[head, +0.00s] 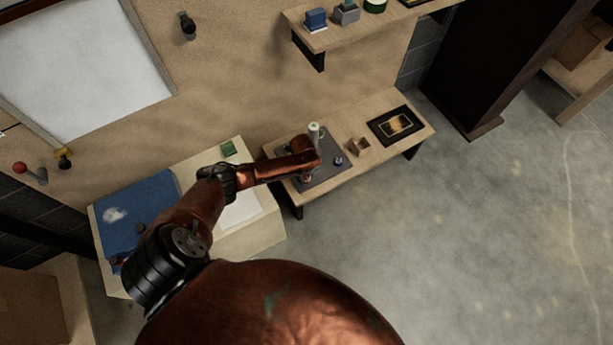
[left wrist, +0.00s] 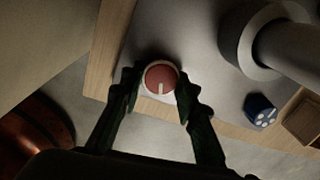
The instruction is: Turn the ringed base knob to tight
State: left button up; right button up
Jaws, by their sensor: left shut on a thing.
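The ringed base knob (left wrist: 161,76) is red with a pale ring around it and a pale pointer line. In the left wrist view the line points toward the bottom of the picture, toward my wrist. My left gripper (left wrist: 157,95) has one finger on each side of the knob and is shut on it. In the head view my left gripper (head: 306,176) is at the near left edge of the grey base plate (head: 325,178), and my arm hides most of the knob. Any tight mark on the plate is not readable. My right gripper does not show.
A pale post (head: 315,131) stands on the plate, with a blue knob (head: 338,160) near it. A small wooden box (head: 359,146) and a dark framed tray (head: 396,125) sit farther right on the bench (head: 416,122). Open floor lies in front.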

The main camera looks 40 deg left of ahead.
pick_arm(q)
jog(key=shift+s+f+m, duration=0.1)
jog(key=shift+m, duration=0.5)
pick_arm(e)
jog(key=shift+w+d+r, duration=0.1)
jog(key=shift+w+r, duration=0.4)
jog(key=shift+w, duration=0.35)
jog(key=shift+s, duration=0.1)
pick_arm(q)
jog(key=o, duration=1.2)
jog(key=shift+c, duration=0.2)
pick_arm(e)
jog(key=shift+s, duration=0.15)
